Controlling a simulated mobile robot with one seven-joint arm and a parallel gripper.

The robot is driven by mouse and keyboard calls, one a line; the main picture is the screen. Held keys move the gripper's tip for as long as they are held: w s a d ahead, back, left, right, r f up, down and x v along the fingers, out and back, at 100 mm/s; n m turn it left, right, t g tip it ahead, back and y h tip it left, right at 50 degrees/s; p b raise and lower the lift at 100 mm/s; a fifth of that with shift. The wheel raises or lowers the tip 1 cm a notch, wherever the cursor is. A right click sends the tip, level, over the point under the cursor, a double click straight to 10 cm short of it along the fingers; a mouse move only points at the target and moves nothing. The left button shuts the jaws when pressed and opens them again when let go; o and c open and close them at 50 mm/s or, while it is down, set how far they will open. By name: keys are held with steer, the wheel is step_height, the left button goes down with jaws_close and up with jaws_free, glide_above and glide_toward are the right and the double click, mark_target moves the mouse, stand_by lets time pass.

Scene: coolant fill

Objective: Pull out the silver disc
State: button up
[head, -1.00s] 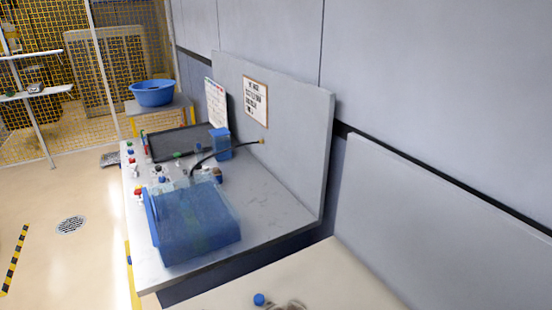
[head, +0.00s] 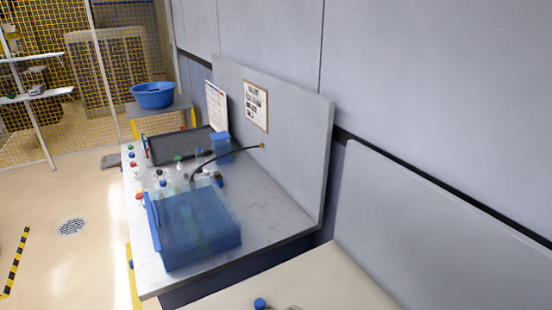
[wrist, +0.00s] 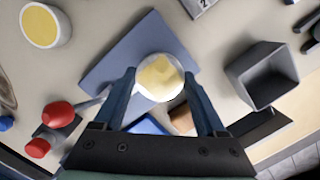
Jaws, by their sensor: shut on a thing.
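In the wrist view, my gripper (wrist: 159,80) has its two dark blue fingers on either side of a round, pale, shiny thing (wrist: 160,66) with a yellowish face. It looks like the silver disc, and the fingers are shut on it. It shows over a flat blue-grey plate (wrist: 112,58); I cannot tell whether it touches the plate. My gripper does not show in the head view, and I cannot pick out the disc there.
In the wrist view, an open grey box (wrist: 265,75) stands at right, a white round container (wrist: 45,26) with yellow inside at upper left, and red knobs (wrist: 57,114) at left. In the head view, a see-through blue box (head: 195,225) covers part of the bench (head: 270,215); a blue basin (head: 153,95) stands beyond.

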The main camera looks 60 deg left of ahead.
steer(key=shift+r+p, duration=1.3)
steer(key=shift+r, duration=0.05)
steer(key=shift+w, duration=0.1)
